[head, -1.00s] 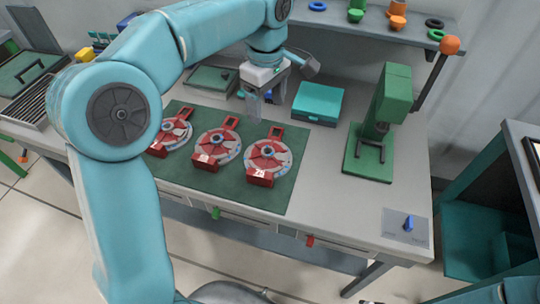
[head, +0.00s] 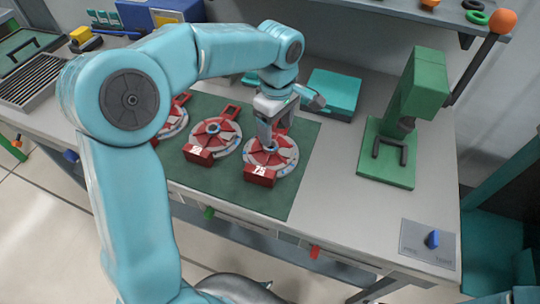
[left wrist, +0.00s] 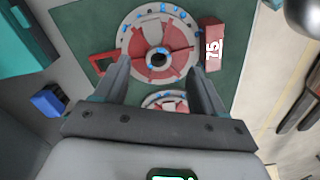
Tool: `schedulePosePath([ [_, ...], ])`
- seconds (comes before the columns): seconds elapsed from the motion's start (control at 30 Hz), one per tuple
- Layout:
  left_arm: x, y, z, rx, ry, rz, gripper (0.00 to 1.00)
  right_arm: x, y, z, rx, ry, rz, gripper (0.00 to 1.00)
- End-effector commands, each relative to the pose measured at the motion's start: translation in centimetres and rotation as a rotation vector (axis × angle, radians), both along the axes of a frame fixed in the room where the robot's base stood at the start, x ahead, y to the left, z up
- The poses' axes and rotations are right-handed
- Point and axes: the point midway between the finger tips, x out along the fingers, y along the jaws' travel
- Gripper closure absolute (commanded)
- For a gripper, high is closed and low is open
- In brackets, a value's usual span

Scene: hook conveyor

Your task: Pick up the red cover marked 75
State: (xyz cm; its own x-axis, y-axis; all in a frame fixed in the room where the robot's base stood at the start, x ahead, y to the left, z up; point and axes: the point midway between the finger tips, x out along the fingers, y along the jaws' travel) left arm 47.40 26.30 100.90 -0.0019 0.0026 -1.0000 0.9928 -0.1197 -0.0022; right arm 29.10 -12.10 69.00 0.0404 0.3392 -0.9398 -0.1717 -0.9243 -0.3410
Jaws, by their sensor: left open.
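The red cover marked 75 (head: 270,157) is the rightmost of the red round covers on the green mat (head: 235,185). It has red segments on a pale disc, a block with the number at its front and a loop handle at its back. My left gripper (head: 270,140) is open above its back part. In the left wrist view the cover (left wrist: 178,38) lies beyond the open fingers (left wrist: 160,75), its 75 label to the right and its handle to the left. I cannot tell whether the fingers touch it. My right gripper is not in view.
A second red cover (head: 214,137) lies just left, and a third (head: 173,124) is partly behind my left arm. A teal box (head: 333,92) stands behind the mat. A green press (head: 408,110) stands to the right. The table between mat and press is clear.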

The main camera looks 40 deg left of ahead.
Motion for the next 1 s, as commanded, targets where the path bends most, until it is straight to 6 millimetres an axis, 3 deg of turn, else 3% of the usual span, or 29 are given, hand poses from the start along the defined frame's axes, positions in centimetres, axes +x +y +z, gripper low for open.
schedulePosePath([
  [0.27, 0.1, 0.3, -2.5, -0.001, 0.003, 0.002, 0.3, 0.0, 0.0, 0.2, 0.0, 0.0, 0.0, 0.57],
  [0.5, 0.4, 0.7, -6.2, -0.001, 0.004, 0.001, 0.3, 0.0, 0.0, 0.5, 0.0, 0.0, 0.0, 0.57],
  [0.8, 0.5, 0.7, -6.8, -0.001, 0.0, 0.002, 0.3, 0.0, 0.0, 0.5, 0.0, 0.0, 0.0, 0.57],
  [1.0, 0.5, 0.7, -6.8, 0.0, -0.001, 0.001, 0.95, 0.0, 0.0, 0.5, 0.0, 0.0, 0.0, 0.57],
])
